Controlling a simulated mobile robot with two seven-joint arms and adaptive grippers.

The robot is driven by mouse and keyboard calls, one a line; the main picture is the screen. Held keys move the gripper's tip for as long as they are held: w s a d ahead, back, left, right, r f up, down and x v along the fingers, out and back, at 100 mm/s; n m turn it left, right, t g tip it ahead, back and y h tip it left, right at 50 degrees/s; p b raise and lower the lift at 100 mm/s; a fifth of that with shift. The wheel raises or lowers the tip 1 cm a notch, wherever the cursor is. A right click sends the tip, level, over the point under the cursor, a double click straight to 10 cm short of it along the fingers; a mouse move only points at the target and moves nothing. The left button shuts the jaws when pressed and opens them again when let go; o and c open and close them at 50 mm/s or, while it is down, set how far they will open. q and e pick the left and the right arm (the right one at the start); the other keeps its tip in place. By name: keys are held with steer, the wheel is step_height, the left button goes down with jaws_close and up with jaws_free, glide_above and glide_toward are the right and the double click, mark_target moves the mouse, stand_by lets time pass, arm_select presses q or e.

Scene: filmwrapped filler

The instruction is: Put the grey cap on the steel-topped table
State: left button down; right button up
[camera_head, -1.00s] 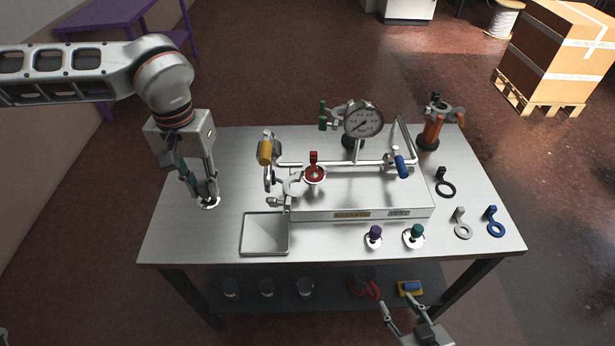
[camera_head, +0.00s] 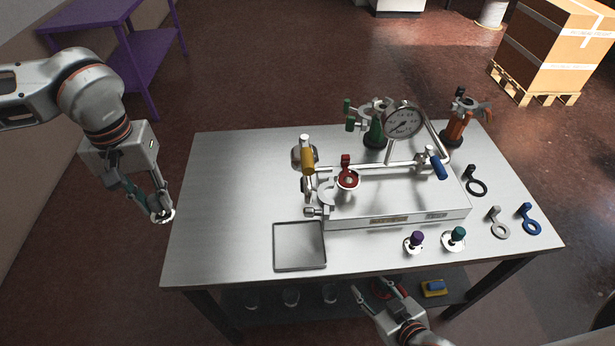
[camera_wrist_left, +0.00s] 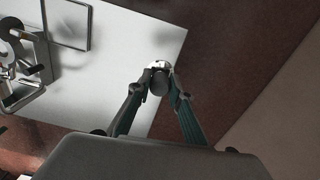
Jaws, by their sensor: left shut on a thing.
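The steel-topped table (camera_head: 230,190) stands in the middle of the head view, and its edge crosses the left wrist view (camera_wrist_left: 115,85). My left gripper (camera_head: 161,210) is shut on the grey cap, a dark grey knob (camera_wrist_left: 161,84) with a pale disc-shaped base. In the head view the cap (camera_head: 166,216) shows mostly as its pale base, just left of the table's left edge. In the left wrist view it overlaps that edge. The fingers hide part of the knob. My right gripper (camera_head: 374,288) is open and empty at the table's front, low in the picture.
A grey tray (camera_head: 300,268), a purple cap (camera_head: 415,241) and a teal cap (camera_head: 456,237) are along the table's front. A pipe rig with a gauge (camera_head: 404,119) fills the middle. The table's left part is clear. A purple table (camera_head: 110,50) stands behind left.

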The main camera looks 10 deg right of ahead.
arm_select(q)
steer(key=shift+w+d+n, duration=0.2)
steer(key=shift+d+n, duration=0.15)
steer(key=shift+n, duration=0.35)
steer(key=d+n, duration=0.2)
steer(key=n, duration=0.1)
step_height(320, 180, up, 3)
steer(key=n+b, duration=0.3)
steer(key=n, duration=1.5)
glide_above(231, 243)
steer(key=shift+r, duration=0.2)
arm_select(e)
steer(key=f, duration=0.2)
steer(key=s+f, duration=0.1)
steer(key=f, duration=0.1)
steer(key=shift+s+d, duration=0.1)
steer(key=shift+d, duration=0.1)
arm_select(q)
steer(key=shift+f, duration=0.1)
step_height(231, 243, down, 19)
steer(key=shift+f+b, duration=0.1)
steer(key=shift+b, duration=0.3)
steer(key=shift+f, duration=0.35)
arm_select(e)
steer(key=shift+f, duration=0.4)
steer(key=shift+d, duration=0.1)
